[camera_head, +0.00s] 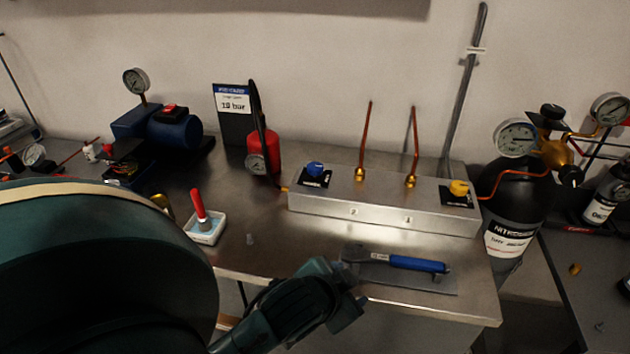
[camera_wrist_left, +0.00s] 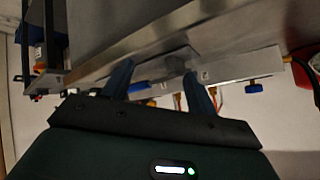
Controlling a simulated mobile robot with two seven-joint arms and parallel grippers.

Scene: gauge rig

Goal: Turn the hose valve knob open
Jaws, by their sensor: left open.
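A silver manifold block (camera_head: 385,203) stands on the steel bench. A blue knob (camera_head: 315,169) sits on its left end, near the dark hose (camera_head: 260,115), and a yellow knob (camera_head: 459,188) on its right end. No label readable here tells which is the hose valve. My left gripper (camera_head: 352,290) is open and empty at the bench's front edge, in front of the block and apart from both knobs. In the left wrist view its fingers (camera_wrist_left: 158,82) are spread; the blue knob (camera_wrist_left: 253,87) shows to their right, the yellow knob (camera_wrist_left: 152,103) between them. My right gripper is not in view.
A blue-handled wrench (camera_head: 415,264) lies on a grey mat close to my left gripper. Two copper tubes (camera_head: 364,140) rise from the block. A red cylinder with gauge (camera_head: 262,150) and a white tray (camera_head: 206,229) stand left. A black gas cylinder (camera_head: 512,205) stands right.

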